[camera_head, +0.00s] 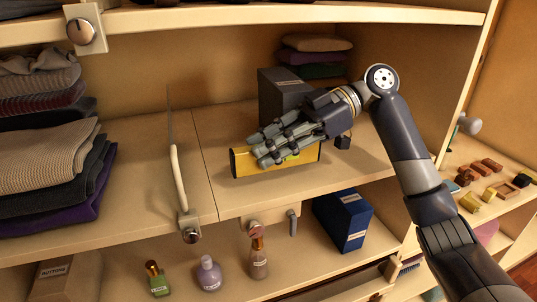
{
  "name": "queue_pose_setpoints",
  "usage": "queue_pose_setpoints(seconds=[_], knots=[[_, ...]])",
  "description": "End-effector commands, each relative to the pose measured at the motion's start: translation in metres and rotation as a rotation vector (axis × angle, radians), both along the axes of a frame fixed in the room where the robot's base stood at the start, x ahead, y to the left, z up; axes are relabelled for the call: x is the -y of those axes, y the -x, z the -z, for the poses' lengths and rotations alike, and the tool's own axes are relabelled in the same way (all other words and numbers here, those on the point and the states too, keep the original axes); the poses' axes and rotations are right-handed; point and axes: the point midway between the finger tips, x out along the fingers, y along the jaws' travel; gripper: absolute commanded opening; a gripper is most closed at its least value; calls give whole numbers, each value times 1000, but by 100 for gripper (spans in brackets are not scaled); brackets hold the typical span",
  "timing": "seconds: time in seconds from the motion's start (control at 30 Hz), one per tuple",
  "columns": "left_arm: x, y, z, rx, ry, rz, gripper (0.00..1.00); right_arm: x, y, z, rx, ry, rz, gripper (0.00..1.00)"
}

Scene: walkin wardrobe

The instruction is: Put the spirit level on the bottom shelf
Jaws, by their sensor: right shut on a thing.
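The spirit level (252,163) is a yellow bar with dark ends and a small green vial. It is at the middle shelf (300,190), right of the shelf's centre, lying lengthwise across the view. My right gripper (270,148) is shut on it from above and behind, its fingers covering the upper middle of the bar. I cannot tell whether the level touches the shelf board. The bottom shelf (225,265) shows below, with bottles and boxes on it. My left gripper is not in view.
Folded clothes (50,150) fill the left of the middle shelf. A dark box (283,92) stands behind my gripper. Below are several bottles (208,273), a blue box (342,219) and a buttons box (68,275). A pale upright handle (177,185) stands left of the level.

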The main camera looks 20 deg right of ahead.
Motion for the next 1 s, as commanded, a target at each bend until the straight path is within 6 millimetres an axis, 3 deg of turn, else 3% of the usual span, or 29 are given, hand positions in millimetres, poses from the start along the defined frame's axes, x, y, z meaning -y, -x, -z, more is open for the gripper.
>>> queue_pose_setpoints(seconds=[0.3, 0.67, 0.7, 0.8, 1.0], knots=[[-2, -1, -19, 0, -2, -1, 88, 0, 1, 30, -2, 0, 2, 0], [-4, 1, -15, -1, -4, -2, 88, 0, 1, 36, -1, 0, 2, 0], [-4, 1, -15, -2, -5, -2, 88, 0, 1, 37, -1, 1, 2, 22], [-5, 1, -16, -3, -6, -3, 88, 0, 1, 36, -1, 1, 2, 40], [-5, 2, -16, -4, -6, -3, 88, 0, 1, 36, -1, 1, 2, 40]])
